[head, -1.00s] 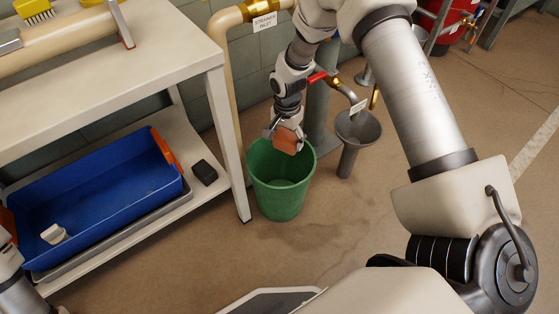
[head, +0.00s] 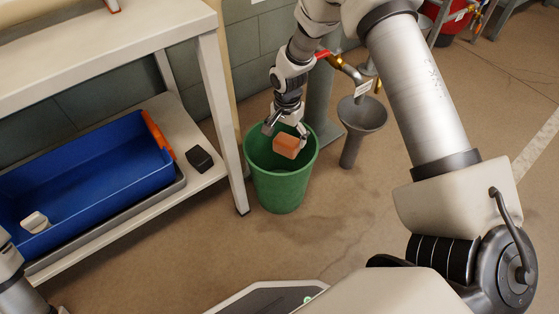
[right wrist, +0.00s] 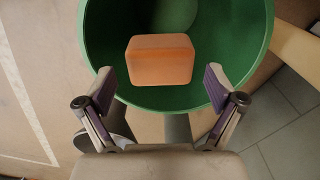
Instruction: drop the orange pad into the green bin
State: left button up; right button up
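The orange pad (head: 287,146) is a small block seen over the mouth of the green bin (head: 281,190), which stands on the floor beside the bench. My right gripper (head: 286,128) is above the bin with its fingers spread. In the right wrist view the fingers (right wrist: 161,86) are wide apart, and the pad (right wrist: 160,60) lies beyond them, touching neither. The bin's green rim (right wrist: 91,48) surrounds most of the pad there. Whether the pad is falling or resting on something is not clear. My left gripper is out of view; only part of that arm shows at lower left.
A bench (head: 110,45) has a lower shelf with a blue tray (head: 95,190), a white item (head: 35,222) inside it and a black block (head: 199,158) beside it. A grey funnel (head: 362,114) and pipework stand right of the bin. Floor in front is clear.

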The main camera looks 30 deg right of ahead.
jog(key=shift+r, duration=0.1)
notch_tip(320, 180, up, 12)
dwell(0.5)
